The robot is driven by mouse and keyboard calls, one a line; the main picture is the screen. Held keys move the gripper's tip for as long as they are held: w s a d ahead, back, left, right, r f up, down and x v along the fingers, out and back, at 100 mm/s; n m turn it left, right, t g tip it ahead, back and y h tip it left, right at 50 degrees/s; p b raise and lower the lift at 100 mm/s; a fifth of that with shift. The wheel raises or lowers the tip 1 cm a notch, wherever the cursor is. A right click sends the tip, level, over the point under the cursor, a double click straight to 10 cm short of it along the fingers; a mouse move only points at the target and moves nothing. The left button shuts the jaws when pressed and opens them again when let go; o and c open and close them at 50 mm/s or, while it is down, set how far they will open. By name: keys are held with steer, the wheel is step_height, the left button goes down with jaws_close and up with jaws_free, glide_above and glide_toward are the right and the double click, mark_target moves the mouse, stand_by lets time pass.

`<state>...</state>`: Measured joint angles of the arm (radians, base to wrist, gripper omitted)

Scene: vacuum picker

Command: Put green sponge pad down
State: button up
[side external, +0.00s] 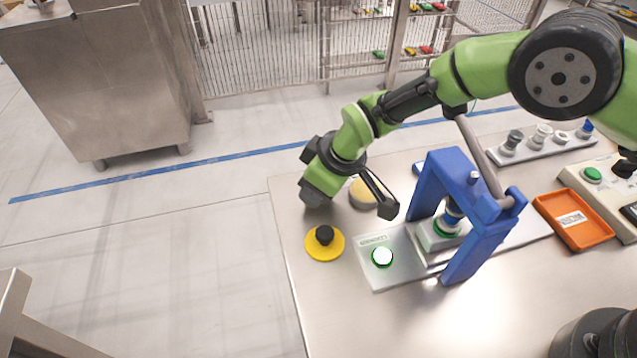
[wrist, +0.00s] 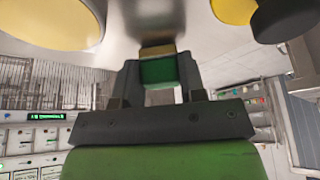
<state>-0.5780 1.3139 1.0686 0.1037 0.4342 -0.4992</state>
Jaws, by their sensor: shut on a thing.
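The green sponge pad (wrist: 158,72) shows in the wrist view, between the two dark fingers of my gripper (wrist: 160,82). It has a tan layer on the end towards the table. My gripper is shut on it. In the side view my gripper (side external: 313,196) is low over the left edge area of the metal table (side external: 340,305), between a tan disc and a yellow disc. The pad is hidden there. I cannot tell whether the pad touches the table.
The tan disc (side external: 362,193) and the yellow disc with a black knob (side external: 324,243) are close to my gripper. A blue frame (side external: 467,270) stands over a grey fixture with a lit green button (side external: 382,257). An orange tray (side external: 574,220) lies right. The table's front left is clear.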

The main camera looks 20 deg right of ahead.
steer(key=shift+f, duration=0.15)
steer(key=o, duration=0.8)
steer(key=shift+r, duration=0.4)
steer(key=v, duration=1.1)
steer(key=shift+s+d+r, duration=0.15)
steer(key=shift+r, duration=0.05)
steer(key=shift+r, duration=0.1)
